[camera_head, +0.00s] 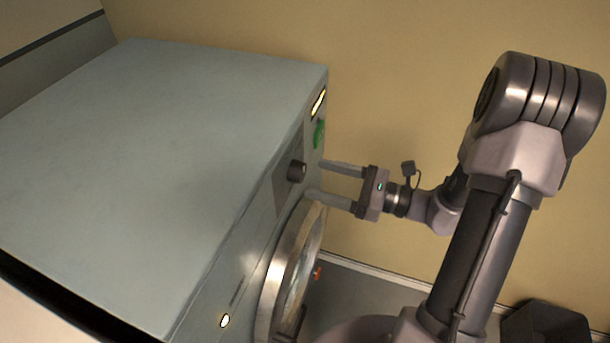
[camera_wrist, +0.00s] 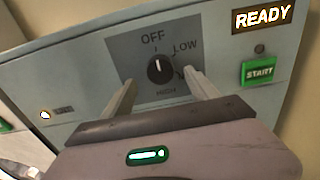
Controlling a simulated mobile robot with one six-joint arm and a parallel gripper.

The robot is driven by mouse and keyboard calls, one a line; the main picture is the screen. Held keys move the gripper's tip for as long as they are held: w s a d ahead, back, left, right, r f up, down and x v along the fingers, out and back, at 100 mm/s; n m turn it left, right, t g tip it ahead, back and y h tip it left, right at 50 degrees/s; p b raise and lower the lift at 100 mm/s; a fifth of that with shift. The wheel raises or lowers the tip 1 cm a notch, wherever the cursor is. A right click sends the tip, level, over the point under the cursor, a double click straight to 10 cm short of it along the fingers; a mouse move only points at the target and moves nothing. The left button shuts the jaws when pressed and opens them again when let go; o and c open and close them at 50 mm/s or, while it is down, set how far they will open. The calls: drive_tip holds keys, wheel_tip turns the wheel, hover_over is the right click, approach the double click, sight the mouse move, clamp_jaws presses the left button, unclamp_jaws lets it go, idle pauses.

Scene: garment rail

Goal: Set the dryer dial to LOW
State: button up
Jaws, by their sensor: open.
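The dryer dial is a dark round knob (camera_wrist: 160,69) on a grey panel of the dryer's front. Its white mark points up, toward the word OFF. LOW is printed to its upper right. A label at its right is partly hidden by a finger, and a faint one lies below. In the head view the knob (camera_head: 297,171) sticks out from the dryer (camera_head: 150,150). My gripper (camera_head: 318,178) is open and empty, its fingers pointing at the panel. In the wrist view its fingertips (camera_wrist: 160,80) flank the dial, apart from it.
A green START button (camera_wrist: 259,71) and a lit READY sign (camera_wrist: 263,17) are right of the dial. The round dryer door (camera_head: 273,278) sits below it. A small light (camera_wrist: 45,115) is at the left. A dark bin (camera_head: 547,326) stands on the floor.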

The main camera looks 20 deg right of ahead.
sight(303, 174)
drive_tip(key=x, duration=0.4)
drive_tip(key=shift+w+a, duration=0.2)
drive_tip(key=shift+a, duration=0.05)
drive_tip(key=c, duration=1.4)
